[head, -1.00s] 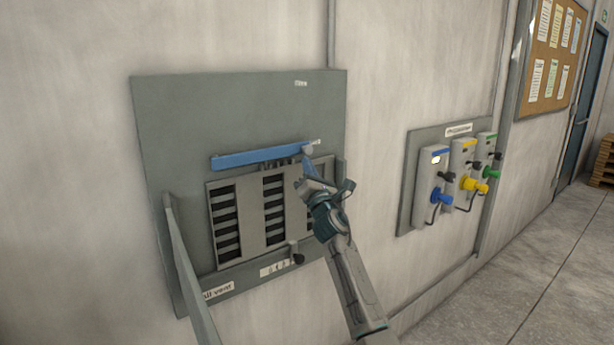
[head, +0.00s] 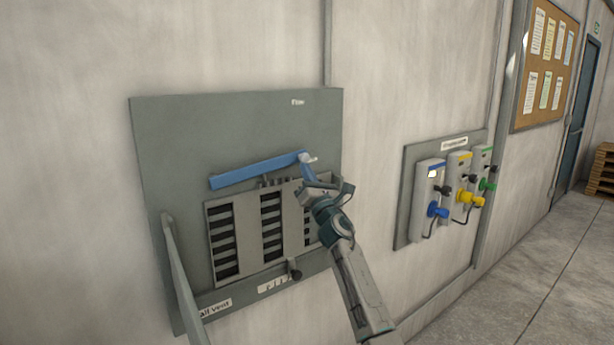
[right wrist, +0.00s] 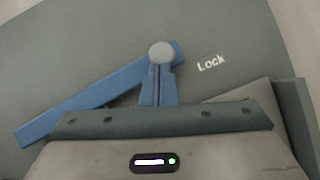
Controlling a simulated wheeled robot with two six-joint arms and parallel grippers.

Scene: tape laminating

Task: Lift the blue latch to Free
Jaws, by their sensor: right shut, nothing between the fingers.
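The blue latch (head: 255,171) is a long bar on the grey wall panel (head: 230,130), above the vent. It slopes up toward its right end, where a pale round knob (head: 306,157) sits. My right gripper (head: 309,172) is just below that knob, its blue fingers shut and empty. In the right wrist view the fingertips (right wrist: 158,85) meet the lower side of the knob (right wrist: 161,52), and the latch (right wrist: 95,103) runs down to the left behind them. A "Lock" label (right wrist: 211,63) is right of the knob. The "Free" label (head: 298,102) is higher on the panel. My left gripper is out of view.
The slatted vent (head: 245,240) with a dark knob (head: 294,270) lies below the latch. A grey bar (head: 180,265) sticks out at the panel's left. A second panel with blue, yellow and green devices (head: 458,190) is at right. The panel above the latch is clear.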

